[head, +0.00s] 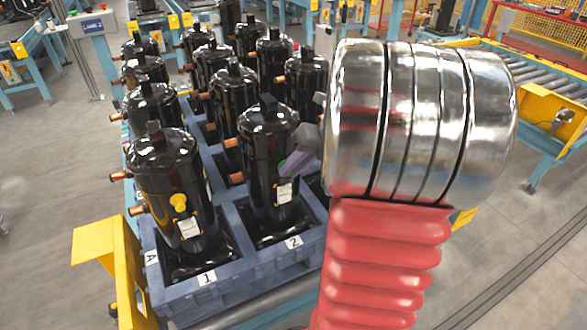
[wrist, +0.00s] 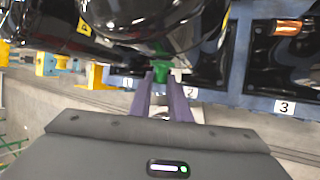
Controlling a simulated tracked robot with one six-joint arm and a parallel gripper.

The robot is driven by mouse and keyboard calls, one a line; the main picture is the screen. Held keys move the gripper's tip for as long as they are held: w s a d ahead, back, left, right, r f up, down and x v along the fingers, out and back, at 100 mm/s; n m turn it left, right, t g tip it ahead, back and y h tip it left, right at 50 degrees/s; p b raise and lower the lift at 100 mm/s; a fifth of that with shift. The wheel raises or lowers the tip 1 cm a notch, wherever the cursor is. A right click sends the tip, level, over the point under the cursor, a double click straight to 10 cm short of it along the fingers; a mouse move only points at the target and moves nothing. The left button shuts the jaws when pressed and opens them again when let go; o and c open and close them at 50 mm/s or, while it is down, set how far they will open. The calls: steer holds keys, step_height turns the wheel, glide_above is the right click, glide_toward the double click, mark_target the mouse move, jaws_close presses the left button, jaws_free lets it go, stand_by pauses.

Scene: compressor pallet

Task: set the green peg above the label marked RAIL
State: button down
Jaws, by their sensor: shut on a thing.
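The green peg (wrist: 161,67) is at the tips of my gripper (wrist: 160,76) in the wrist view, with a purple finger on each side. My gripper is shut on it. A black compressor (wrist: 165,28) is right behind the peg; I cannot tell whether they touch. In the head view, my arm hides most of my gripper, and a purple finger (head: 296,164) shows beside the compressor in place 2 (head: 266,140). That compressor carries a white label (head: 285,193), too small to read. I cannot make out the word RAIL in either view.
A blue pallet (head: 262,275) holds several black compressors with copper stubs, standing close together. Its edge is marked A, 1 and 2. A roller conveyor (head: 540,80) stands at right.

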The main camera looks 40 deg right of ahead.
steer(key=shift+w, duration=0.1)
steer(key=c, duration=1.6)
jaws_free()
steer(key=shift+o, duration=0.2)
steer(key=v, duration=1.3)
steer(key=shift+s+r, duration=0.2)
steer(key=shift+r, duration=0.1)
steer(key=shift+d, duration=0.15)
